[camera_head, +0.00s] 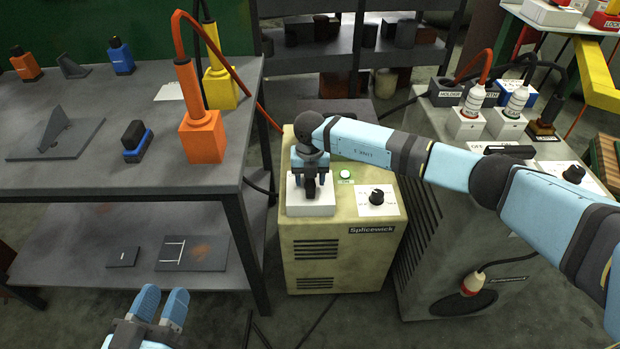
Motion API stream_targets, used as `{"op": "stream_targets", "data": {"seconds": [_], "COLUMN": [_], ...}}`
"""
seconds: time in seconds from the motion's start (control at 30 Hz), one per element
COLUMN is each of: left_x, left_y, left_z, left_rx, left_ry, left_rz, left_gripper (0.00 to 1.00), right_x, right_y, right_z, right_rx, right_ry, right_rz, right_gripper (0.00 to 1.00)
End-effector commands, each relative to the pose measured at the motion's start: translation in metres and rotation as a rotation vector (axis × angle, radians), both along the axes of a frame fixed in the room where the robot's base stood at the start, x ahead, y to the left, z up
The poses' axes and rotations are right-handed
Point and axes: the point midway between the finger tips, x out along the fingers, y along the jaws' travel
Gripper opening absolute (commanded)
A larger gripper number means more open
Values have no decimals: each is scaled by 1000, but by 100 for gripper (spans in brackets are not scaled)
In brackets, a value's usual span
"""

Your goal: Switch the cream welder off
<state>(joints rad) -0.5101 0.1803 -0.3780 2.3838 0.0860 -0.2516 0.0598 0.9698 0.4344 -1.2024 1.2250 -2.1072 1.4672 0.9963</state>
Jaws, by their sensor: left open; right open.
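The cream welder (330,262), labelled Splicewick, stands on the floor in the middle. Its top carries a white switch plate (311,210), a small green lamp or button (346,175) that looks bright, and a black knob (377,197) on a white dial plate. My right gripper (311,186) points down over the white switch plate, its fingers apart around a dark part that seems to be the switch. I cannot tell whether they touch it, and the switch's position is mostly hidden. My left gripper (161,301) is open and empty at the bottom left, away from the welder.
A grey bench (80,178) with an orange holder (203,138), a yellow holder (220,88) and small blocks stands left of the welder. A larger grey machine (419,222) stands close on the right, partly under my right arm. Dark shelves (320,66) are behind.

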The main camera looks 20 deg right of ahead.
Motion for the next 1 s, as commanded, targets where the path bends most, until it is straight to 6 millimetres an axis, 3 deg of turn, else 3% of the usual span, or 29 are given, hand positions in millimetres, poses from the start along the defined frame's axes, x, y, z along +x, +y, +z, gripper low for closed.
{"op": "stream_targets", "data": {"seconds": [0.17, 0.4, 0.77, 1.0], "left_x": [0, 1, 2, 1], "left_y": [0, 0, 0, 0], "left_z": [1, 0, -1, -6], "left_rx": [3, 8, 10, 15], "left_ry": [-4, -4, 2, 26], "left_rz": [-2, -6, -4, 6], "left_gripper": [43, 43, 43, 43], "right_x": [0, 0, 0, 0], "right_y": [0, 0, 0, 0], "right_z": [0, 0, 1, 2], "right_rx": [0, 0, -1, 0], "right_ry": [0, 0, 0, 0], "right_rz": [0, 0, 50, 200], "right_gripper": [53, 4, 4, 4]}}
